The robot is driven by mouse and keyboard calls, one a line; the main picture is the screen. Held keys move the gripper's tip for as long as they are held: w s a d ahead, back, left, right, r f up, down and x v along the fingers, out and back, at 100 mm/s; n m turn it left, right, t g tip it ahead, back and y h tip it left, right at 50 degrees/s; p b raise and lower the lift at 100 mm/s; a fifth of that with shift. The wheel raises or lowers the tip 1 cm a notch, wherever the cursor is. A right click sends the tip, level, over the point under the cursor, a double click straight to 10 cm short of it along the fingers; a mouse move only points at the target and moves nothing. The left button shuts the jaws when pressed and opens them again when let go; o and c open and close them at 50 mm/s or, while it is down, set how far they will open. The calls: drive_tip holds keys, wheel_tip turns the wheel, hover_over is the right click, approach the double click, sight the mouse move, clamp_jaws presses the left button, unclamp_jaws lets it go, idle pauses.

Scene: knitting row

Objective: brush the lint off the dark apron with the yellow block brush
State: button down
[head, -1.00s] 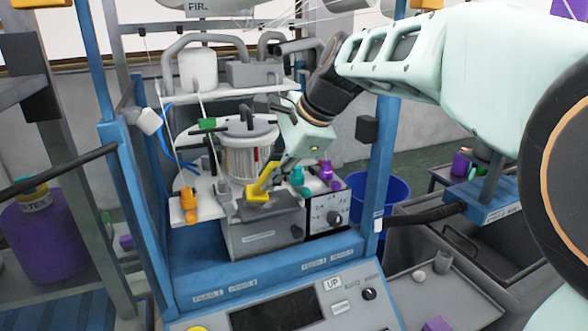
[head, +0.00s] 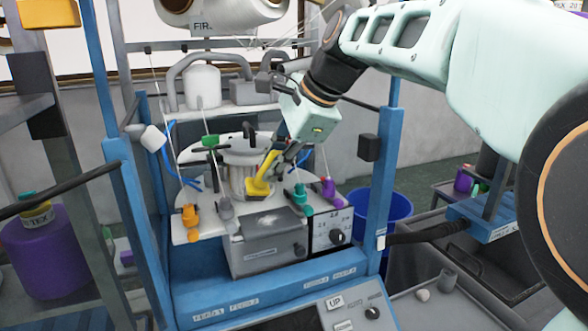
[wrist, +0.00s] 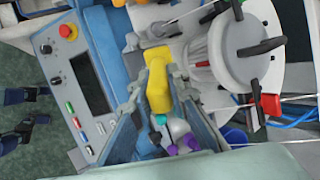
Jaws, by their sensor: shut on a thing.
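The yellow block brush (head: 259,184) is held upright, slightly tilted, in my gripper (head: 275,165), which is shut on its handle. In the wrist view the brush (wrist: 157,78) sits between the two grey fingers (wrist: 158,92). The dark apron (head: 262,229) is the grey top of the box at the front of the machine. A pale patch of lint (head: 284,218) shows on it. The brush is behind the apron in the picture, in front of the round cylinder; whether it touches anything is unclear. I cannot make out the apron in the wrist view.
Orange (head: 190,218), teal (head: 301,195) and purple (head: 328,188) yarn guides stand around the round white plate close to the brush. A green-tipped guide (head: 210,142) is behind left. Blue posts (head: 388,150) flank the machine. A control panel (head: 335,302) is in front.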

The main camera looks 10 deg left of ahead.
sight(272, 150)
drive_tip(key=shift+r, duration=0.1)
drive_tip(key=shift+r, duration=1.45)
drive_tip(key=shift+a+f+b, duration=0.2)
drive_tip(key=shift+f+b, duration=0.35)
drive_tip(key=shift+f, duration=0.5)
drive_tip(key=shift+d+r, duration=0.1)
drive_tip(key=shift+d, duration=0.05)
